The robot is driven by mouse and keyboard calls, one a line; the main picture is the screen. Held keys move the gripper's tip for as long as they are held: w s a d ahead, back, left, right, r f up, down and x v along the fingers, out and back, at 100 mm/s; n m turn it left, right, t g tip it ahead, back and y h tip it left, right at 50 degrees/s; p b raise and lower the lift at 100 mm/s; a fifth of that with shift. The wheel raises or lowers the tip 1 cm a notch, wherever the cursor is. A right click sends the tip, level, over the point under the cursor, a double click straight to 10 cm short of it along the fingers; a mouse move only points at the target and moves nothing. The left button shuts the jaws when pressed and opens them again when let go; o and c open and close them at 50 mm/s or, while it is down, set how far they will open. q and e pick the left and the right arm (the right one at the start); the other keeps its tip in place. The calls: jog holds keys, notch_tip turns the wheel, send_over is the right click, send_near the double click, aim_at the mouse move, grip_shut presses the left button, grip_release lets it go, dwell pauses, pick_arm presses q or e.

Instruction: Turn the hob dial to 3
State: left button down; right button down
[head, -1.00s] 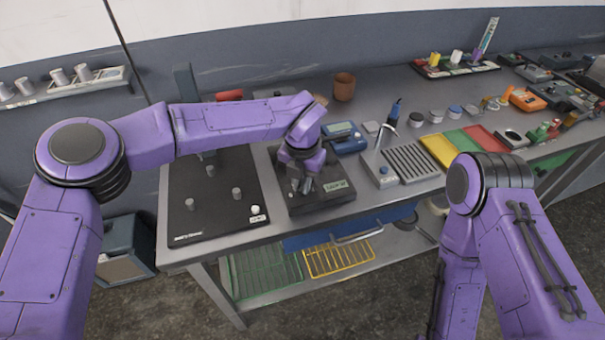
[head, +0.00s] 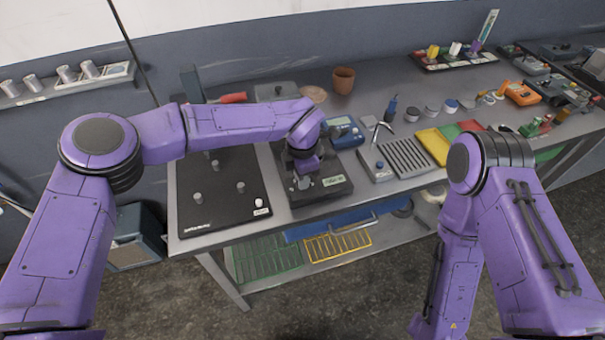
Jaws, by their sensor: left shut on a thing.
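The hob (head: 312,205) is a dark, low box on the bench in the middle of the head view, with a small pale label (head: 334,181) at its front right. My left gripper (head: 303,183) points down over the front of the hob, left of the label. It is shut on the hob dial, which the fingers and wrist mostly hide. I cannot read the dial's setting. My right arm comes in from the right and bends down; its gripper is outside the picture.
Left of the hob is a black board (head: 220,215) with upright pegs. To the right are a blue device (head: 345,133), a ribbed grey plate (head: 404,157) and coloured mats (head: 433,147). A brown pot (head: 343,80) stands behind. Wire racks (head: 268,262) lie below.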

pick_arm(q)
jog(key=shift+w+r+m, duration=0.2)
jog(key=shift+r+m, duration=0.05)
jog(key=shift+m, duration=0.15)
jog(key=c, duration=1.2)
grip_release()
jog(key=shift+s+f, duration=0.1)
jog(key=shift+f, duration=0.05)
jog(key=shift+r, duration=0.3)
notch_tip(320, 180, up, 10)
jog(key=b, duration=0.3)
